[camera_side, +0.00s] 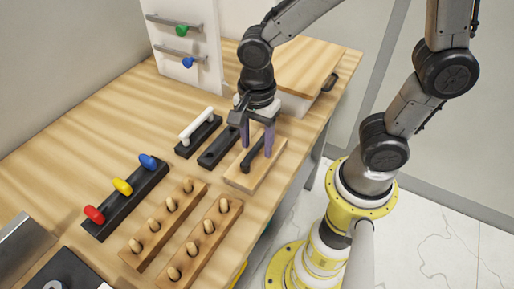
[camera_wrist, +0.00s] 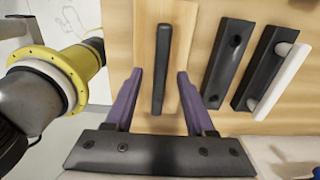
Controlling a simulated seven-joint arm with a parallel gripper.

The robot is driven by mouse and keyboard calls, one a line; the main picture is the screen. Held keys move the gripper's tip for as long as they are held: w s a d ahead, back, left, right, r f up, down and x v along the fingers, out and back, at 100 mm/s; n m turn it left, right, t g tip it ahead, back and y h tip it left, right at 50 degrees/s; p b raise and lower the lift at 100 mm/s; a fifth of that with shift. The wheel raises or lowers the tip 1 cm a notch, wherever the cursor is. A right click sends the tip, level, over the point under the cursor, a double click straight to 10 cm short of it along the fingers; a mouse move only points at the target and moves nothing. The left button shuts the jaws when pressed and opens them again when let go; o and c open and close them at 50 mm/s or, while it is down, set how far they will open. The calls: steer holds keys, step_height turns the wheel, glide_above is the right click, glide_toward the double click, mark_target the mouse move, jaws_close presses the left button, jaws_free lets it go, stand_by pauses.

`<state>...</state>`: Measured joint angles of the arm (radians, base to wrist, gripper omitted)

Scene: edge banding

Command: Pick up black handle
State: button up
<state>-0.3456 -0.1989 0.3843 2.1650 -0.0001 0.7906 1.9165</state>
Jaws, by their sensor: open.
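The black handle (camera_side: 253,153) is mounted on a light wooden block (camera_side: 239,179) near the table's right edge. In the wrist view the handle (camera_wrist: 161,68) runs upright in the picture, along the middle of the wooden block (camera_wrist: 181,40). My gripper (camera_side: 257,142) is open, and its purple fingers are over the block, close to the handle. In the wrist view the fingers of my gripper (camera_wrist: 160,74) stand left and right of the handle's lower part, with a gap on each side. I cannot tell the height of the fingertips above the block.
A black empty block (camera_wrist: 229,61) and a black block with a white handle (camera_side: 197,124) lie to the left. Wooden peg racks (camera_side: 164,222) and a rack with red, yellow and blue knobs (camera_side: 127,199) are nearer. A wooden-topped box (camera_side: 303,70) stands behind.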

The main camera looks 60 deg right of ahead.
steer(key=shift+f, duration=0.2)
jaws_close()
stand_by(0.3)
